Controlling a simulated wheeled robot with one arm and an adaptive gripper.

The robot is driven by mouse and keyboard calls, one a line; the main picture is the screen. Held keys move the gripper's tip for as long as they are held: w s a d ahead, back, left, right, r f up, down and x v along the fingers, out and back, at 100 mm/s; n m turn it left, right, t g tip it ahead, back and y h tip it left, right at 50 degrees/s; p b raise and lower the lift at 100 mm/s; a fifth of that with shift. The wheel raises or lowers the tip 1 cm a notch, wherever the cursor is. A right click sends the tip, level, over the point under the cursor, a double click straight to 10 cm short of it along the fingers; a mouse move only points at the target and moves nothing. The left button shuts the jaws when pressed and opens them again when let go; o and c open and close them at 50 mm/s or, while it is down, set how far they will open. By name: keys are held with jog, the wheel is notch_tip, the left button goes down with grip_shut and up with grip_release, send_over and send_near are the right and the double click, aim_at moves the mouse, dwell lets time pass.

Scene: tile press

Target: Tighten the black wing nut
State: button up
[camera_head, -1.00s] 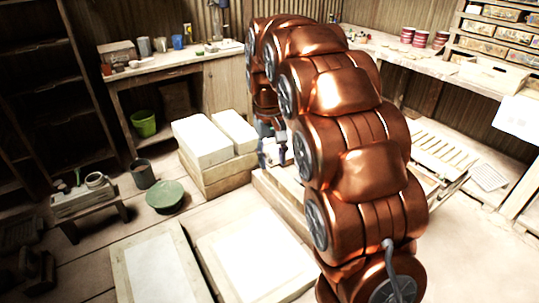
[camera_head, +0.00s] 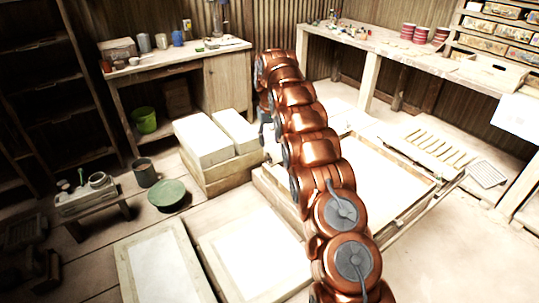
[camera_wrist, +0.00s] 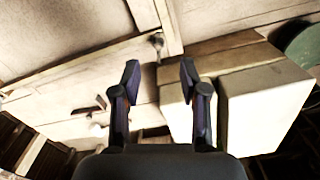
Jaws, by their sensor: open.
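My gripper (camera_wrist: 160,71) is open in the wrist view, with its two dark fingers apart and nothing between them. A small dark piece (camera_wrist: 88,110) lies on the pale wooden surface left of the fingers; I cannot tell whether it is the black wing nut. A small round greyish fitting (camera_wrist: 156,40) shows beyond the fingertips beside a wooden bar. No wing nut can be made out in the head view, where my copper arm hides part of the wooden frame (camera_head: 410,213) and most of my gripper.
Pale blocks on a wooden base (camera_head: 228,178) stand left of my arm. Flat framed slabs (camera_head: 160,270) lie at the front. A green bucket (camera_head: 144,121), a green round bowl (camera_head: 168,194) and a low bench (camera_head: 92,203) are farther left.

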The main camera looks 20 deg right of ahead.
aim_at(270, 159)
jog(key=shift+w+d+f, duration=0.25)
jog(key=shift+w+f, duration=0.15)
jog(key=shift+f, duration=0.05)
jog(key=shift+f+p, duration=1.4)
jog(key=shift+f, duration=2.4)
jog(key=shift+c, duration=0.3)
grip_shut()
